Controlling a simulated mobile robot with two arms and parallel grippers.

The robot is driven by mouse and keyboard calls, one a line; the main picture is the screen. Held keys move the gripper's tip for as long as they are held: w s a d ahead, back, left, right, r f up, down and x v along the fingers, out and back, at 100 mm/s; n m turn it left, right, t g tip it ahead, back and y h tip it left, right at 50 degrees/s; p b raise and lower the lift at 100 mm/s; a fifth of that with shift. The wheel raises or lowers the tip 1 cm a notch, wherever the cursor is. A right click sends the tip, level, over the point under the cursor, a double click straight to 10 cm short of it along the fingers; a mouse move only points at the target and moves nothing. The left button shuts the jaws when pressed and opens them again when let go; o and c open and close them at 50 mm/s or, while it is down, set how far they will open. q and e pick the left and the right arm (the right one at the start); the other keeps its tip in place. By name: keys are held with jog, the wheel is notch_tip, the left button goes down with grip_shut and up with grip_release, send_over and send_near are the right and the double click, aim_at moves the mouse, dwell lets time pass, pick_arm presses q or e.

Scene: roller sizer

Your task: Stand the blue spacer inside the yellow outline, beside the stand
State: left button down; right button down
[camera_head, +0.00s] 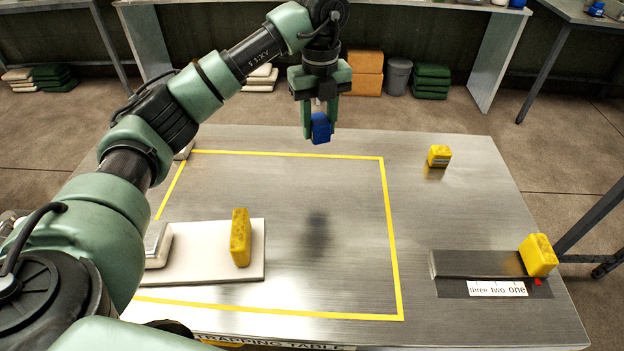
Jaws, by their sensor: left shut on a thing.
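The blue spacer (320,128) is a small blue block. My left gripper (320,132) is shut on it and holds it high above the table, toward the far edge; a dark blurred shadow lies on the metal below. The yellow outline (391,240) is a large taped rectangle on the tabletop. Inside it at the left is a white plate (200,270) with a yellow block (240,237) upright on it and a silver piece (158,244) at its left end; this may be the stand, I cannot tell. My right gripper is not in view.
A yellow block (439,156) stands at the far right of the metal table (460,210). A dark bar (478,264) with another yellow block (538,255) at its end lies near the right, behind a "three two one" label (497,289). The outline's middle is bare.

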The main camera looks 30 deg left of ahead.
pick_arm(q)
jog(key=p, duration=0.1)
send_over(318, 183)
notch_tip(318, 183, down, 9)
jog(key=shift+f, duration=0.7)
notch_tip(318, 183, down, 3)
jog(key=shift+s+f, duration=0.1)
jog(key=shift+f, duration=0.3)
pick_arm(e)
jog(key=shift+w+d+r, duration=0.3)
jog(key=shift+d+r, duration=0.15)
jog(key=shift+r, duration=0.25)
pick_arm(q)
jog(key=c, duration=0.9)
grip_release()
jog(key=shift+f, duration=0.15)
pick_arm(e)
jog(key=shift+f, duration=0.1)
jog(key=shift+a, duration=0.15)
pick_arm(q)
jog(key=shift+r, duration=0.45)
notch_tip(318, 183, up, 12)
jog(key=shift+f+b, duration=0.2)
jog(key=shift+b, duration=0.4)
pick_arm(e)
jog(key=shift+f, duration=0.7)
